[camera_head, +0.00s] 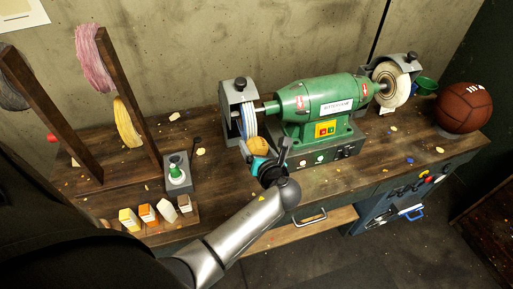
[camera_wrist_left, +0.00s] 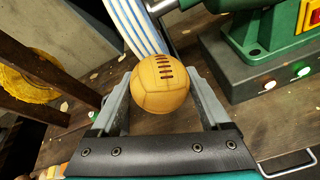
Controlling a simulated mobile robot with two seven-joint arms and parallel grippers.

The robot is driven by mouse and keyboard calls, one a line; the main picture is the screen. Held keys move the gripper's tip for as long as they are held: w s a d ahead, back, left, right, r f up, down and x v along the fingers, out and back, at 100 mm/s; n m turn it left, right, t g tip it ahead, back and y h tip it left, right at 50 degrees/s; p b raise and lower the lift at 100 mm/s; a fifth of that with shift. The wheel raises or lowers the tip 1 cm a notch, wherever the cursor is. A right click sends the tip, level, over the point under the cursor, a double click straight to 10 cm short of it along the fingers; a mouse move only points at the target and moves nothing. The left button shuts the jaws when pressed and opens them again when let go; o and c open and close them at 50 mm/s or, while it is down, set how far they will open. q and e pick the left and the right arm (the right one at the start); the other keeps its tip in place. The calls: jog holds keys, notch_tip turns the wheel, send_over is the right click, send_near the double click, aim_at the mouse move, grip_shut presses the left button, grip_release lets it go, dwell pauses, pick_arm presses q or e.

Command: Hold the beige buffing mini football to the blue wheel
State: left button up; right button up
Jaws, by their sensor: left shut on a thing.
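The beige mini football (camera_wrist_left: 160,83), with dark stitching, sits between the fingers of my left gripper (camera_wrist_left: 160,98) in the left wrist view. My left gripper (camera_head: 265,152) is shut on it, just in front of the blue wheel (camera_head: 249,122) in the head view. The blue wheel, striped blue and white, also shows in the left wrist view (camera_wrist_left: 136,22), right behind the ball's upper edge. I cannot tell whether ball and wheel touch. My right gripper is not in view.
The green grinder (camera_head: 320,105) carries the blue wheel at its left and a pale wheel (camera_head: 392,84) at its right. A brown ball (camera_head: 464,108) rests at the bench's right end.

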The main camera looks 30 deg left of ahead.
pick_arm(q)
jog(key=shift+w+a+r, duration=0.1)
jog(key=shift+w+a, duration=0.3)
jog(key=shift+a, duration=0.05)
dwell(0.5)
jog(key=shift+a+p, duration=0.1)
jog(key=shift+p, duration=0.45)
dwell(0.5)
jog(key=shift+s+d+p, duration=0.5)
jog(key=shift+s+d, duration=0.25)
jog(key=shift+d, duration=0.2)
jog(key=shift+s+d+f+p, duration=0.35)
jog(key=shift+s+d, duration=0.4)
jog(key=shift+d, duration=0.15)
jog(key=shift+s+d+f+p, duration=0.2)
jog(key=shift+s+d+p, duration=0.1)
jog(key=shift+s+d, duration=0.5)
jog(key=shift+w, duration=0.15)
